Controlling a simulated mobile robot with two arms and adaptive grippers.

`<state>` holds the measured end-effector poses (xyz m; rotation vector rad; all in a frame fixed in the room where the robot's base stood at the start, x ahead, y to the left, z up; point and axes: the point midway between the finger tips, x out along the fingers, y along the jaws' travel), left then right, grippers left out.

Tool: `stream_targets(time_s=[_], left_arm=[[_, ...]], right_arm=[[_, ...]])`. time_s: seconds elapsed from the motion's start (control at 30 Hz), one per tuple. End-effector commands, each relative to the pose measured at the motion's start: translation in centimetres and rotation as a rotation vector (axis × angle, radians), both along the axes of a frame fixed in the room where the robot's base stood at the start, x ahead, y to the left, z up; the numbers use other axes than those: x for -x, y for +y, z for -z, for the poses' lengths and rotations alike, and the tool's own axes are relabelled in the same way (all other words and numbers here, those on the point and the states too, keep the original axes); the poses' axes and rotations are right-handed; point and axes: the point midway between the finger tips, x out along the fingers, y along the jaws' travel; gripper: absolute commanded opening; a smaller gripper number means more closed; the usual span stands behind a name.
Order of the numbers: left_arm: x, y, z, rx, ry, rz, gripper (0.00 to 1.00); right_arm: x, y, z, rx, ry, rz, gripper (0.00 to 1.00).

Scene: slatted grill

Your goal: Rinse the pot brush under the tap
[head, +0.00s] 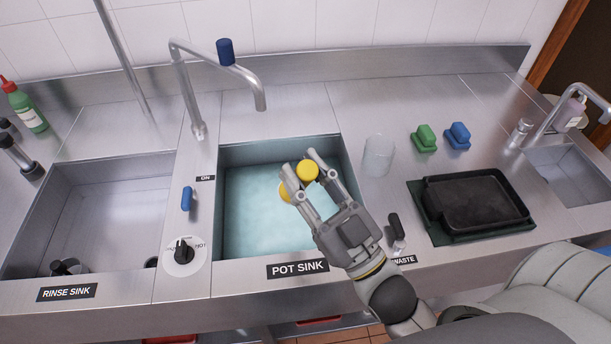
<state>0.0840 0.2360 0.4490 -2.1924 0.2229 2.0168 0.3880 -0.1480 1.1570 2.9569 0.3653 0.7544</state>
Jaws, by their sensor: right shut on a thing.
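My right gripper (299,164) is shut on a yellow object with rounded ends (308,170), which I take to be the pot brush. It is over the right side of the pot sink (349,165), and the fingers hide its middle. Bristles cannot be made out. The sink holds pale blue water (255,205). The curved metal tap (215,57) stands behind the sink, its spout end behind and left of the brush. No stream shows from the spout. A blue lever (187,198) sits left of the sink, below an ON label. My left gripper is not in view.
A clear cup (379,155), green block (424,138) and blue block (457,135) stand right of the pot sink. A black pan (485,198) lies on a dark green tray (430,206). A dark WASTE handle (394,226) is beside my right wrist.

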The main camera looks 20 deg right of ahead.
Motion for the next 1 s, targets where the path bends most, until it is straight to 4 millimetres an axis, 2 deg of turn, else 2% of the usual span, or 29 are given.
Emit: stream_targets(time_s=[0.1,0.23,0.6,1.0], left_arm=[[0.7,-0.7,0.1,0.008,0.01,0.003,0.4],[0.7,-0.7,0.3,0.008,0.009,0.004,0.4],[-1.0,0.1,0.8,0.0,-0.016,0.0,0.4],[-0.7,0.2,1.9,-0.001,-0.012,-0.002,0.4]], right_arm=[[-0.8,0.0,0.1,0.0,-0.002,0.0,0.03],[-2.1,0.0,0.4,0.0,-0.002,0.0,0.03],[-5.7,-0.1,1.2,0.0,-0.001,0.001,0.03],[-9.7,-0.2,2.0,0.0,-0.001,0.001,0.03]])
